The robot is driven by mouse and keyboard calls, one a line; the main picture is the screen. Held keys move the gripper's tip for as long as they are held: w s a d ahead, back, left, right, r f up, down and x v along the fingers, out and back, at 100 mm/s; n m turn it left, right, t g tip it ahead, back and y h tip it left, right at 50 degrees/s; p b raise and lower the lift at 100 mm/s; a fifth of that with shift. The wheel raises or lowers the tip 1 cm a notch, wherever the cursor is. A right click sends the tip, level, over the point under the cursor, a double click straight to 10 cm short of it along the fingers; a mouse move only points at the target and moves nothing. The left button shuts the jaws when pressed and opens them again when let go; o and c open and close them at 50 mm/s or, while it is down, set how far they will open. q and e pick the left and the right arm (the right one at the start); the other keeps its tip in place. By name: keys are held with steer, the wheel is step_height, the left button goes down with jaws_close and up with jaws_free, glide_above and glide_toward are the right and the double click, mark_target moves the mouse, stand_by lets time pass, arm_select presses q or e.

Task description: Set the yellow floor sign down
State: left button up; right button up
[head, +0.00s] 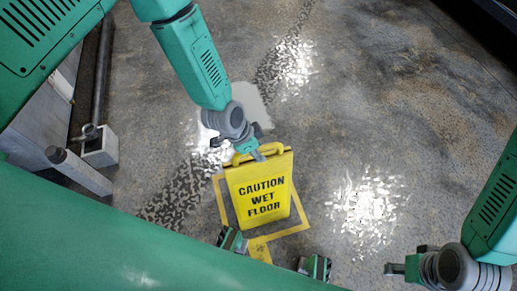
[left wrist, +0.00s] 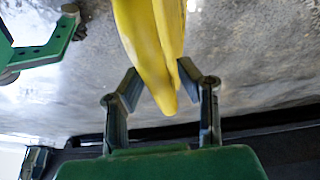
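The yellow floor sign (head: 262,190), lettered "CAUTION WET FLOOR", is upright below my left arm, over a yellow square outline (head: 303,228) on the floor. I cannot tell whether its foot touches the floor. My left gripper (head: 257,152) is at the sign's top handle. My right gripper (head: 396,268) is at the lower right, away from the sign. Its fingers are partly hidden, so its opening is unclear.
The concrete floor (head: 400,110) is clear to the right of the sign. At the left stand a grey post (head: 80,172), a pale box (head: 100,148) and a dark pipe (head: 98,75). A dark edge (head: 490,20) runs along the top right.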

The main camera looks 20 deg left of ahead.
arm_select(q)
steer(key=p+v, duration=0.4)
steer(key=v, duration=0.8)
steer(key=shift+r, duration=0.15)
steer(key=s+a+f+n+g+y, duration=0.1)
steer(key=s+a+n+y, duration=0.1)
steer(key=s+a+n, duration=0.3)
steer(key=s+a+f+n+y, duration=0.1)
steer(key=s+a+n, duration=0.4)
steer(key=s, duration=0.9)
steer(key=shift+s+a+f+n+g+y, duration=0.3)
steer(key=shift+a+f+g+y, duration=0.1)
steer(key=shift+a+f, duration=0.4)
steer(key=shift+a+r+p, duration=0.1)
steer(key=shift+r+p, duration=0.05)
steer(key=shift+p, duration=0.15)
step_height(320, 180, up, 4)
steer(key=p, duration=0.4)
steer(key=shift+w+r, duration=0.1)
steer(key=shift+w, duration=0.05)
